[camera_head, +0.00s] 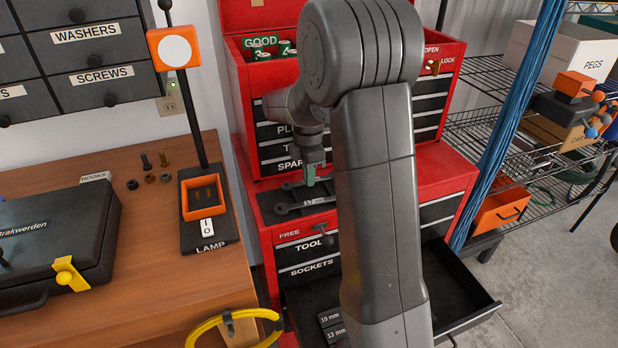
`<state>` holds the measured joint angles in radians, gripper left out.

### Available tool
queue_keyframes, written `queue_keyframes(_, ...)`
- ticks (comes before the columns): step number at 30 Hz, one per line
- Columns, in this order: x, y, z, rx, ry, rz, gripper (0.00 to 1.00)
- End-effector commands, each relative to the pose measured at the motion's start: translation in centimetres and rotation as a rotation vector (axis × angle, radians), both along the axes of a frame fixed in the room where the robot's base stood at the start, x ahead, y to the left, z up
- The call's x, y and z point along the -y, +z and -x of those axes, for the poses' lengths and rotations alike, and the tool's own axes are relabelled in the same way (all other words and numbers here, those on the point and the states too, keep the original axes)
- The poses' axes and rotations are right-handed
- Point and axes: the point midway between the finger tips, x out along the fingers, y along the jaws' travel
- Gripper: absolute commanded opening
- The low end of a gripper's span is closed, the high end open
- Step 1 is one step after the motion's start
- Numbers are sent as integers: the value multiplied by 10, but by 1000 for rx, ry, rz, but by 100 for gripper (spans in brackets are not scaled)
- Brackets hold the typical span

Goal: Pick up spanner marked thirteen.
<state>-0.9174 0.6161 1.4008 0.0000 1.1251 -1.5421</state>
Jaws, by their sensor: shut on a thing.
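My gripper (311,178), with green fingers, points down over a dark tray (268,206) on the ledge of the red tool chest. It is shut on a dark grey spanner (294,185), whose mark I cannot read. A second grey spanner (298,206) lies in the tray just in front, and its mark is also unreadable. My arm hides the middle of the chest and much of the drawer.
A wooden bench (150,290) at left carries a black case (50,240), a lamp (208,225), small bolts and a yellow coil (230,318). The upper red chest (242,110) rises behind the gripper. Wire shelves (470,125) stand at right.

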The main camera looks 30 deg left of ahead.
Motion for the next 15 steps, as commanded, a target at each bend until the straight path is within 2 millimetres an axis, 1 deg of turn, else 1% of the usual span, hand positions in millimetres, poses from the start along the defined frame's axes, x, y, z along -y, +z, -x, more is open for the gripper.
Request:
queue_keyframes(5, -1, 32, -1, 4, 0, -5, 0)
queue_keyframes(7, -1, 51, -1, 4, 0, -5, 0)
queue_keyframes(11, -1, 94, -1, 5, 0, -6, 0)
queue_keyframes(12, -1, 108, -1, 6, 0, -7, 0)
queue_keyframes(14, -1, 128, -1, 5, 0, -6, 0)
queue_keyframes(15, -1, 142, -1, 5, 0, -6, 0)
